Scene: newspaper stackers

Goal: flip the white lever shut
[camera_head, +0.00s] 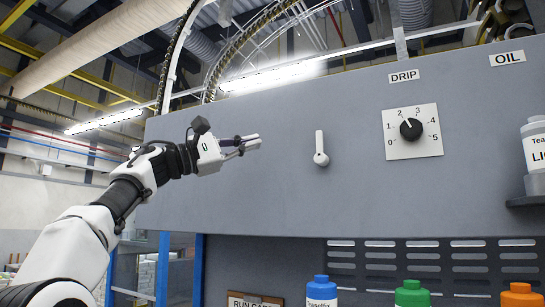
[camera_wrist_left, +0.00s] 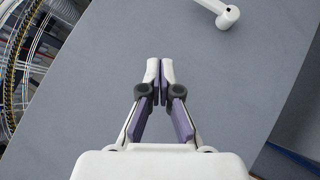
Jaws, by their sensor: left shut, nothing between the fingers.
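The white lever (camera_head: 320,148) is on the grey panel (camera_head: 270,190), left of the dial. Its handle points up from a round hub at its lower end. It also shows at the top of the left wrist view (camera_wrist_left: 222,12), partly cut off by the frame edge. My left gripper (camera_head: 256,142) is shut and empty. It is to the left of the lever, at about the handle's height, with a clear gap between them. The fingertips also show together in the left wrist view (camera_wrist_left: 160,70). My right gripper is not in view.
A black dial (camera_head: 411,129) on a white plate numbered 0 to 5 sits under a DRIP label. A white bottle (camera_head: 535,145) stands on a holder at the right edge. Blue, green and orange bottles (camera_head: 411,294) stand below the panel. The panel around the lever is clear.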

